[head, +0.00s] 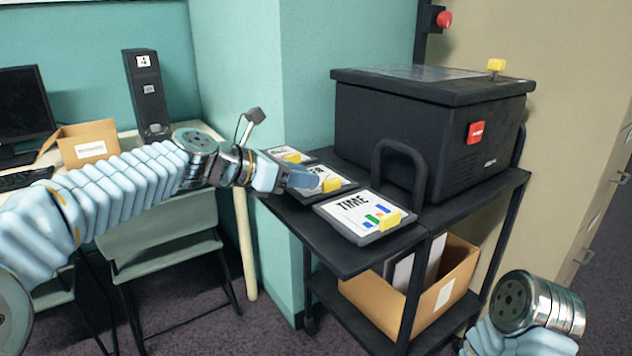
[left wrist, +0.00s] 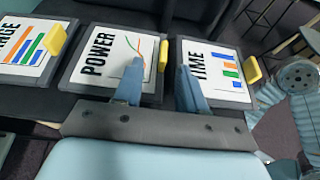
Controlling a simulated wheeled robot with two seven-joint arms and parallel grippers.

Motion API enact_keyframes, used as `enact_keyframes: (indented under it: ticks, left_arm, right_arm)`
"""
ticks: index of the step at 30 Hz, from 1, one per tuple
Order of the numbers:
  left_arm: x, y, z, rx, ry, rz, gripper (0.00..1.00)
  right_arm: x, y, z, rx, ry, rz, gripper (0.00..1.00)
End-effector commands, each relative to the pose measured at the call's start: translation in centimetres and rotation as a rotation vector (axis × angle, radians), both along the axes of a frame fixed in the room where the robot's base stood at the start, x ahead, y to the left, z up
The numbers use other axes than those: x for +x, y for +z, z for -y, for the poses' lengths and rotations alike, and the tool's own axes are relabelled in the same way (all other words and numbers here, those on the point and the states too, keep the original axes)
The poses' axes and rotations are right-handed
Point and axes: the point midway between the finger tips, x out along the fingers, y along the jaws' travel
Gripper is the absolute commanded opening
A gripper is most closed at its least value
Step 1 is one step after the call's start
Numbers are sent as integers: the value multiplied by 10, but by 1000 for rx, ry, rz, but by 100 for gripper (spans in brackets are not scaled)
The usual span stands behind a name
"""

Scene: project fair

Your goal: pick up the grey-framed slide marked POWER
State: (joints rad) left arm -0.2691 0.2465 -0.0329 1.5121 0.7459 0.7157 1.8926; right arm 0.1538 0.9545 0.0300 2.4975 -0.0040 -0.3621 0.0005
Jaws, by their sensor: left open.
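The grey-framed POWER slide (head: 347,184) lies flat on the black cart, the middle one of three slides. In the head view my left gripper covers part of its lettering. In the left wrist view the POWER slide (left wrist: 98,58) shows its word, a line graph and a yellow tab (left wrist: 163,53) on its edge. My left gripper (head: 316,180) is open and empty over it. In the left wrist view its fingers (left wrist: 161,66) appear on either side of the tab's edge, one over POWER, one over the TIME slide (left wrist: 216,72). Contact cannot be told. My right gripper is out of view.
The TIME slide (head: 347,222) lies nearer on the cart. A third slide (left wrist: 27,42) lies on the far side. A big black box (head: 425,130) and a black handle (head: 401,147) stand behind the slides. A cardboard box (head: 452,290) is on the shelf below.

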Motion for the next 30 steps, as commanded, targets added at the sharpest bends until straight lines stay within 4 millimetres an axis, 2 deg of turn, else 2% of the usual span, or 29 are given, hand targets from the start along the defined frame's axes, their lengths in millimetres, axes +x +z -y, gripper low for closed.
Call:
enact_keyframes:
  ticks: [5, 12, 21, 29, 30]
  left_arm:
    - [7, -7, 13, 2, -1, -1, 40]
    - [23, -21, 43, 3, 0, -1, 40]
    - [26, -23, 47, 3, 1, 0, 40]
    - [26, -23, 47, 3, 1, 0, 1]
    - [26, -23, 47, 3, 1, 0, 0]
  right_arm:
    - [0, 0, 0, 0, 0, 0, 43]
    - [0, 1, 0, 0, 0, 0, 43]
    - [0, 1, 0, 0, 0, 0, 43]
    - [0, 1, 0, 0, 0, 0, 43]
    - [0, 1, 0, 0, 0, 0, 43]
